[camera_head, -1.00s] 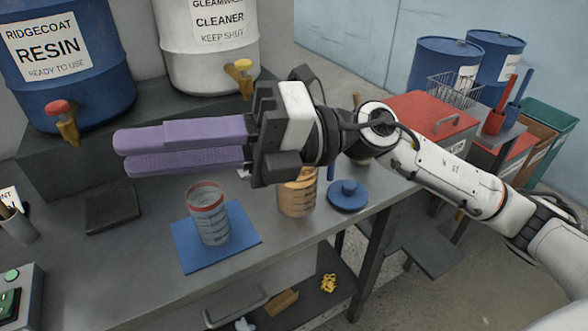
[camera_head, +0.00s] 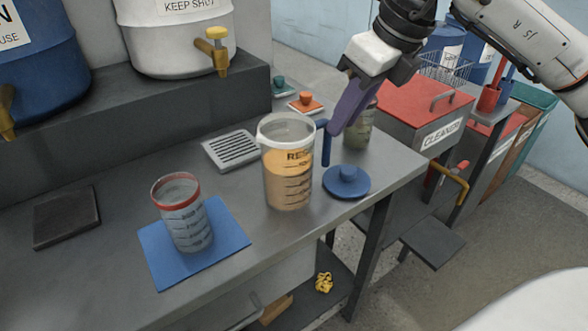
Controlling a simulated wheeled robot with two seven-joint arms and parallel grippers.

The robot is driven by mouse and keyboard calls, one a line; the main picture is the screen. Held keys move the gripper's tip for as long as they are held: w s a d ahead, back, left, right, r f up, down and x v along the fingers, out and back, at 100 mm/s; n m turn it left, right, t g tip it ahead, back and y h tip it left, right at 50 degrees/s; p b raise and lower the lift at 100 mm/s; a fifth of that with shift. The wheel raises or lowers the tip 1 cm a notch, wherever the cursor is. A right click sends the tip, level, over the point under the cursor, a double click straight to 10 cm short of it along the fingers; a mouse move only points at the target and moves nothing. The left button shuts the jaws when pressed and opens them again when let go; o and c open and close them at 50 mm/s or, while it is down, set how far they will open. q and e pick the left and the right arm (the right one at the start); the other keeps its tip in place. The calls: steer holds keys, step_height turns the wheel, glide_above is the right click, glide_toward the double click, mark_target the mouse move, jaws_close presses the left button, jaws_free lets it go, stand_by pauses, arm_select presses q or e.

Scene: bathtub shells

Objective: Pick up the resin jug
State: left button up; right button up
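The resin jug (camera_head: 286,180) stands upright on the grey bench. It is a clear jug with a pale rim, amber contents, dark level marks and a partly visible "RES" label. Its blue handle (camera_head: 326,146) is on its right side. My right gripper (camera_head: 336,128) comes down from the upper right, its purple fingers pointing down and left beside the top of the handle. The fingers overlap in this view, so their gap is hidden, and I cannot tell whether they touch the handle. My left gripper is not in view.
A red-rimmed clear jug (camera_head: 184,218) stands on a blue mat (camera_head: 155,262) at left. A blue lid (camera_head: 347,182) lies right of the resin jug. A greenish container (camera_head: 361,128) stands behind my fingers. A grey slotted tray (camera_head: 229,150) lies behind. The bench's right edge is close.

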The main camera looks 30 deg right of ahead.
mark_target(326, 146)
steer(key=x, duration=0.8)
steer(key=shift+a+f, duration=0.2)
steer(key=shift+f, duration=0.15)
jaws_close()
steer(key=shift+r, duration=0.2)
stand_by(0.8)
